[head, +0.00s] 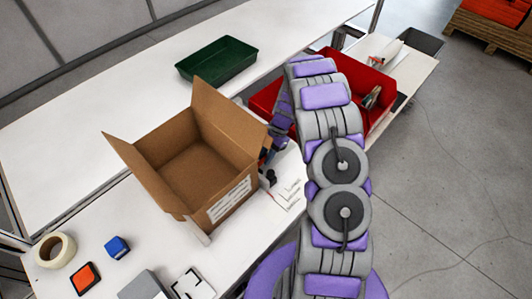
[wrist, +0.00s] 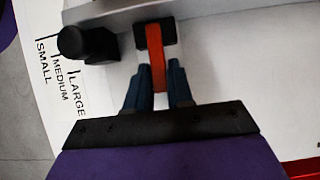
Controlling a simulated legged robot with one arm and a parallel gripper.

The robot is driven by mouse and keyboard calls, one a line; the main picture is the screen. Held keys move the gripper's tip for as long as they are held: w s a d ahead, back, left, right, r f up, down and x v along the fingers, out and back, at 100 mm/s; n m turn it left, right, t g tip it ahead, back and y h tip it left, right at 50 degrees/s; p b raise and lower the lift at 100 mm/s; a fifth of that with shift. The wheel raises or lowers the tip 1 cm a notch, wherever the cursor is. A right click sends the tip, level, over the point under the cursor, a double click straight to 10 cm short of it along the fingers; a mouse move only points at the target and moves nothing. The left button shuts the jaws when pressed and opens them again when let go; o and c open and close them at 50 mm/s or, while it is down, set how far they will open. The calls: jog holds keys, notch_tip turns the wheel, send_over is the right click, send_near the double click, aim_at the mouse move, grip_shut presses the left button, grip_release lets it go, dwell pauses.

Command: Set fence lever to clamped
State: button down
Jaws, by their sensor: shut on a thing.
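The fence lever (wrist: 157,55) is an orange-red bar with a dark pivot block at its far end, in the wrist view. It stands against a grey metal fence (wrist: 115,15). My gripper (wrist: 159,75) has its two dark blue fingers on either side of the lever and is shut on it. A black knob (wrist: 86,44) sits left of the lever, beside printed SMALL, MEDIUM and LARGE marks (wrist: 60,78). In the head view my arm and the box hide most of the lever and my gripper.
An open cardboard box (head: 190,160) stands on the white table (head: 60,150), close left of my gripper. A green tray (head: 217,60) is behind it, and red bins (head: 380,88) are at the right. A tape roll (head: 54,250) and small blocks lie at the front left.

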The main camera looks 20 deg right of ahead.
jog(key=shift+w+f+g+y+p, duration=0.15)
jog(key=shift+f+g+y+p, duration=0.3)
jog(key=shift+y+p, duration=0.5)
jog(key=shift+f, duration=0.1)
jog(key=c, duration=1.1)
grip_release()
jog(key=shift+d, duration=0.1)
jog(key=p+v, duration=0.2)
jog(key=v, duration=1.5)
jog(key=shift+w+d, duration=0.1)
jog(key=shift+d, duration=0.15)
